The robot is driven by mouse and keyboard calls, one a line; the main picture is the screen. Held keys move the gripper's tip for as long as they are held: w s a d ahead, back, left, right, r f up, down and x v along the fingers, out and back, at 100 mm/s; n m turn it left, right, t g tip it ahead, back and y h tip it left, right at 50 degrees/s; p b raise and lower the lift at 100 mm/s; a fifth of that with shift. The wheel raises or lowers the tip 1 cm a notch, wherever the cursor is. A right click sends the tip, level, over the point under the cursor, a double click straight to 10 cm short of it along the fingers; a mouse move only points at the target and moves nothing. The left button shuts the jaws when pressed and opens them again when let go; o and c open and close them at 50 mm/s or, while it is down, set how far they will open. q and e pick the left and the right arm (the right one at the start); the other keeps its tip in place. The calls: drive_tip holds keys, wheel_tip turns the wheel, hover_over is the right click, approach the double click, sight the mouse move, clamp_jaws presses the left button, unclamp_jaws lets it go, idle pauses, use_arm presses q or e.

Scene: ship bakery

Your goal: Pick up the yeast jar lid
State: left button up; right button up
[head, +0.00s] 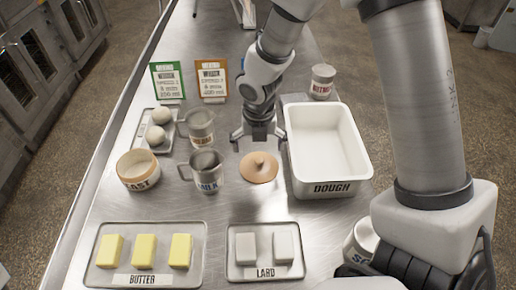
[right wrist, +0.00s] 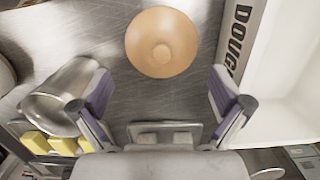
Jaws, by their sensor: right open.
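The yeast jar lid (head: 259,167) is a round tan disc with a small knob, lying flat on the steel table. It also shows in the right wrist view (right wrist: 161,43), top centre. The yeast jar (head: 138,170) is a cream and tan pot at the left, standing without a lid on it. My right gripper (head: 259,138) is open and empty, just behind the lid in the head view. In the right wrist view its two purple-padded fingers (right wrist: 163,95) are spread wide, with the lid beyond their tips and not between them. My left gripper is not in view.
The white dough tub (head: 330,191) stands close to the lid's right. A metal milk jug (head: 207,172) stands close to its left. The butter tray (head: 101,277) and lard tray (head: 236,268) lie in front. Sign cards (head: 211,82) stand behind.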

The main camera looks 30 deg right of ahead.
sight(259, 162)
drive_tip(key=shift+s+a+f+b, duration=0.15)
drive_tip(key=shift+s+f, duration=0.1)
drive_tip(key=shift+f, duration=0.25)
drive_tip(key=shift+s+a+f+b, duration=0.15)
drive_tip(key=shift+s+f, duration=0.05)
drive_tip(key=shift+f, duration=0.3)
drive_tip(key=f, duration=0.1)
drive_tip(key=f+b, duration=0.1)
drive_tip(key=f, duration=0.1)
drive_tip(key=w+d+f, duration=0.1)
drive_tip(key=shift+f, duration=0.3)
drive_tip(key=shift+w+f, duration=0.15)
drive_tip(key=shift+w, duration=0.05)
drive_tip(key=shift+s+a+r, duration=0.1)
drive_tip(key=shift+s+r, duration=0.1)
drive_tip(key=shift+c, duration=0.4)
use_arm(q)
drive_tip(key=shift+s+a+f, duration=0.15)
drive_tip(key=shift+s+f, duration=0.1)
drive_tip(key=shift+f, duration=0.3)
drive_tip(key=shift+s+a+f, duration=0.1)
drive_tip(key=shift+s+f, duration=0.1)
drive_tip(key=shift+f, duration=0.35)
use_arm(e)
drive_tip(key=shift+s+a+r, duration=0.1)
drive_tip(key=shift+s, duration=0.1)
drive_tip(key=c, duration=1.5)
